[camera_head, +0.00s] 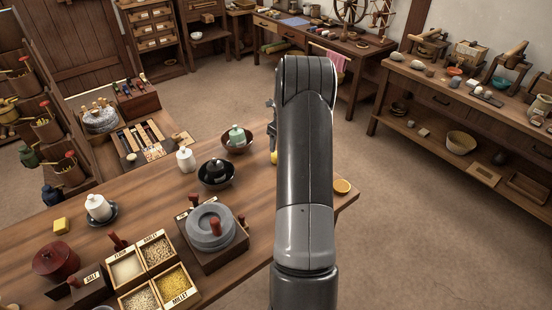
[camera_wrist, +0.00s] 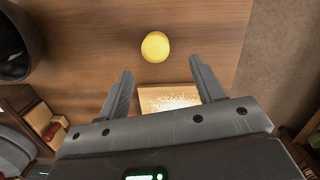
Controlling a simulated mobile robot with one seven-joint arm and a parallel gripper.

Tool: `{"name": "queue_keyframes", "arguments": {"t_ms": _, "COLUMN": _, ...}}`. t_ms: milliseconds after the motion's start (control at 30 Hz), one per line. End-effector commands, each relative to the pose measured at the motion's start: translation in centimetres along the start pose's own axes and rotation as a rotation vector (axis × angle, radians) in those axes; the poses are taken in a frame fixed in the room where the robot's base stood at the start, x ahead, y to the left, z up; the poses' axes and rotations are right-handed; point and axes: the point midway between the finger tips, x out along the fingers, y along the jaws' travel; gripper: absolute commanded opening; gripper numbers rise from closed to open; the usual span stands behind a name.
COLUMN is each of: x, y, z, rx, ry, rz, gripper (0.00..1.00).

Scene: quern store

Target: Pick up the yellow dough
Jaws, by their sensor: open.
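The yellow dough (camera_wrist: 155,46) is a small round lump on the wooden table (camera_wrist: 80,60) in the wrist view. It lies just beyond my fingertips, roughly centred between them, and does not appear to be touched. In the head view a sliver of yellow (camera_head: 274,157) shows at the left edge of my arm and is probably the dough; my arm hides the rest. My gripper (camera_wrist: 161,68) is open with nothing held between its fingers. In the head view my arm hides most of the gripper.
A floured board (camera_wrist: 152,103) lies below my fingers. A dark bowl (camera_wrist: 14,45) is at the left in the wrist view. The table's edge is at right.

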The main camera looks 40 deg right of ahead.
Motion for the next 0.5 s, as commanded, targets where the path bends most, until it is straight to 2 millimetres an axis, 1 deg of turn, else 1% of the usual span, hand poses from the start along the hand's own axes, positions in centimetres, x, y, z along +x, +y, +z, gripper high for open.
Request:
{"name": "queue_keyframes", "arguments": {"t_ms": 33, "x": 1.0, "y": 0.0, "z": -0.1, "rx": 0.001, "ry": 0.001, "rz": 0.002, "gripper": 0.61}}
{"name": "queue_keyframes", "arguments": {"t_ms": 100, "x": 2.0, "y": 0.0, "z": -0.1, "rx": -0.001, "ry": 0.001, "rz": 0.002, "gripper": 0.61}}
{"name": "queue_keyframes", "arguments": {"t_ms": 267, "x": 3.5, "y": 0.2, "z": 0.0, "rx": 0.0, "ry": 0.0, "rz": 0.002, "gripper": 0.61}}
{"name": "queue_keyframes", "arguments": {"t_ms": 433, "x": 6.1, "y": 0.7, "z": 0.1, "rx": -0.002, "ry": 0.0, "rz": 0.003, "gripper": 0.61}}
{"name": "queue_keyframes", "arguments": {"t_ms": 500, "x": 7.0, "y": 0.6, "z": 0.1, "rx": -0.001, "ry": 0.001, "rz": 0.001, "gripper": 0.61}}
